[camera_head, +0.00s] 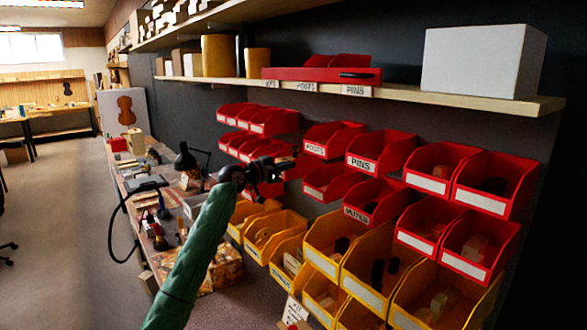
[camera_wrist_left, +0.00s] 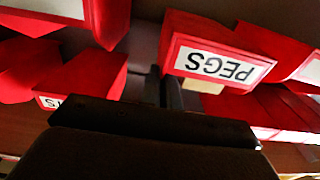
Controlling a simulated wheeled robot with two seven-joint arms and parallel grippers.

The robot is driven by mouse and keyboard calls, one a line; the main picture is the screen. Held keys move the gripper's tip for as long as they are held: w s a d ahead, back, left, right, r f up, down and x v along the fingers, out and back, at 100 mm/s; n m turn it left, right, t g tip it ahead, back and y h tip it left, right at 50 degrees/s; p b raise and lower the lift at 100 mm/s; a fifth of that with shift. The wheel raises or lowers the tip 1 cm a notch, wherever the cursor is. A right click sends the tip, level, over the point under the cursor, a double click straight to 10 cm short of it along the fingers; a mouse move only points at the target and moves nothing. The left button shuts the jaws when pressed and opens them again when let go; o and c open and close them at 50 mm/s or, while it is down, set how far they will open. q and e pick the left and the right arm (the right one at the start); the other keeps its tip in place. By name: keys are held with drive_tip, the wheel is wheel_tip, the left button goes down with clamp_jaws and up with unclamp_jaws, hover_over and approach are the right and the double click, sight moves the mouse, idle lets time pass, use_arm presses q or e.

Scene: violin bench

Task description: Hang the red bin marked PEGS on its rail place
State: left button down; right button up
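The red bin marked PEGS (camera_wrist_left: 218,66) shows in the left wrist view, right of centre, with its white label upside down. My left gripper (camera_head: 289,162) is among the red bins in the head view, at the end of the green-sleeved arm. In the left wrist view its dark fingers (camera_wrist_left: 165,90) are close together beside the left edge of the PEGS bin. I cannot tell whether they touch or grip its wall. The PEGS label is not readable in the head view. My right gripper is not in view.
Red bins (camera_head: 381,150) hang in rows on the dark wall, with yellow bins (camera_head: 375,265) below. A wooden shelf (camera_head: 420,94) above holds a white box (camera_head: 483,60) and a red bin (camera_head: 322,75). A cluttered bench (camera_head: 150,200) stands left of my arm. Floor is open at far left.

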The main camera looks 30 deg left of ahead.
use_arm(q)
drive_tip(key=shift+x, duration=1)
idle(1.0)
drive_tip(key=shift+s+f+b, duration=0.1)
drive_tip(key=shift+f+b, duration=0.7)
drive_tip(key=shift+b, duration=0.15)
idle(0.6)
drive_tip(key=c, duration=1.6)
unclamp_jaws()
drive_tip(key=shift+o, duration=0.2)
drive_tip(key=shift+f, duration=0.1)
drive_tip(key=shift+s+a, duration=0.1)
drive_tip(key=shift+s, duration=0.2)
drive_tip(key=b+v, duration=0.3)
drive_tip(key=v, duration=0.4)
